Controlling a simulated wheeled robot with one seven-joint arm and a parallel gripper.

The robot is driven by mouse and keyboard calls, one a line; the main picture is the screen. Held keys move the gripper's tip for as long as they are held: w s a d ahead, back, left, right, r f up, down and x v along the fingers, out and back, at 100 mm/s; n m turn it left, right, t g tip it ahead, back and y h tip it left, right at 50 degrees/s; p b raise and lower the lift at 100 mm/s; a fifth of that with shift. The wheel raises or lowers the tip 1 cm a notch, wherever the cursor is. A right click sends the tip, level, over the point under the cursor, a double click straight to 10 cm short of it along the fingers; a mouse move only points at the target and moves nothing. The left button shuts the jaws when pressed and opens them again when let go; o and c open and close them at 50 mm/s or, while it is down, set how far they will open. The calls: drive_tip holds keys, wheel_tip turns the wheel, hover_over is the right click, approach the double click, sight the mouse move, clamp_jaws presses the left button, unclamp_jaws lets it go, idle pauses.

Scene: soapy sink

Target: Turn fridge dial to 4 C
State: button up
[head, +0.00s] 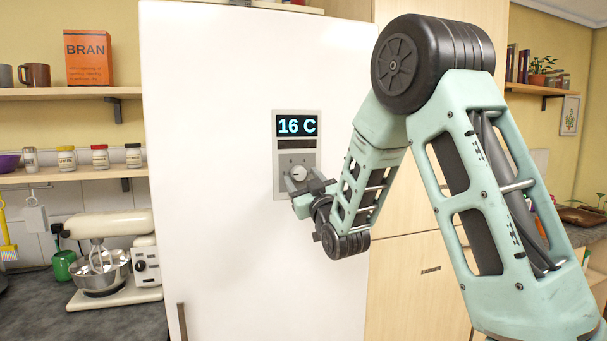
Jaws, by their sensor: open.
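The white fridge (215,140) stands upright in the middle of the head view. A grey control panel on its door has a dark display (297,125) that reads 16 C in light blue. Below the display is a round, pale dial (298,172). My gripper (299,182) is at the lower part of the panel, with its open fingers close around or just in front of the dial. I cannot tell whether the fingers touch it. My gripper hides the bottom of the panel and part of the dial's lower edge.
A stand mixer (110,240) with a metal bowl stands on the dark counter at the left. Shelves (70,175) with several jars and an orange BRAN box (88,57) hang above it. Wooden cabinets (405,290) are right of the fridge, behind my arm. A brown handle (182,322) is low on the fridge door.

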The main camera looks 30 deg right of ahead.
drive_tip(key=shift+w, duration=0.1)
drive_tip(key=c, duration=1)
